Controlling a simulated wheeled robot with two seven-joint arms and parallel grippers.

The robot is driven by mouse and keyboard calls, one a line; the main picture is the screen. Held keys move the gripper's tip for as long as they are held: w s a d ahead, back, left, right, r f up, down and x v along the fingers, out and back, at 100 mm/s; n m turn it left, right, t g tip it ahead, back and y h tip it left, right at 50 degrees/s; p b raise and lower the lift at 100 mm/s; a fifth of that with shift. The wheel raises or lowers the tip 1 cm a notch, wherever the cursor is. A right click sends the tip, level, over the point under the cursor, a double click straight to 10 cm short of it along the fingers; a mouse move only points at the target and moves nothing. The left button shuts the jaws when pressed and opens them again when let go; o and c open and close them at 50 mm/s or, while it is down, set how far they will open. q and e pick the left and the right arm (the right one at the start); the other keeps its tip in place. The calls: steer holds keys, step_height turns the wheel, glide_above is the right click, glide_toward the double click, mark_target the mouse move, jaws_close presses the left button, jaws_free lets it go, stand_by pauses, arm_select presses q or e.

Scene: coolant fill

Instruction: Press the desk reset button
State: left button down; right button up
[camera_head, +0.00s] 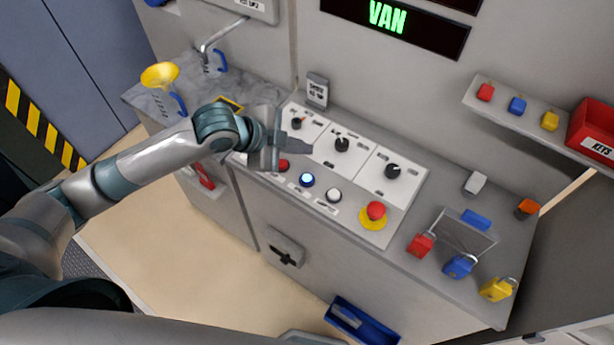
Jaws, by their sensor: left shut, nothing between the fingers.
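The desk control panel (350,222) carries a row of buttons along its front: a red button (284,165), a lit blue button (307,180), a white button (333,195) and a red mushroom button (375,211) on a yellow base. Their labels are too small to read, so I cannot tell from lettering which is the reset button. My left gripper (308,148) is shut and empty. It appears above the panel's left part, behind the red and blue buttons in the picture, and covers part of the panel. My right gripper is not in view.
Black rotary knobs (342,145) stand behind the buttons. Red (421,245), blue and yellow padlocks lie on the desk's right end. A yellow funnel (160,75) and a bent metal tap stand at the left. A shelf with small coloured blocks hangs at the upper right.

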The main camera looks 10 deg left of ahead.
arm_select(q)
steer(key=shift+f+b, duration=1)
steer(key=b, duration=0.5)
glide_above(303, 180)
step_height(303, 180, down, 4)
steer(key=shift+f, duration=0.15)
steer(key=shift+f+b, duration=0.3)
steer(key=shift+f, duration=0.95)
steer(key=shift+f, duration=0.4)
steer(key=shift+f, duration=0.1)
stand_by(0.5)
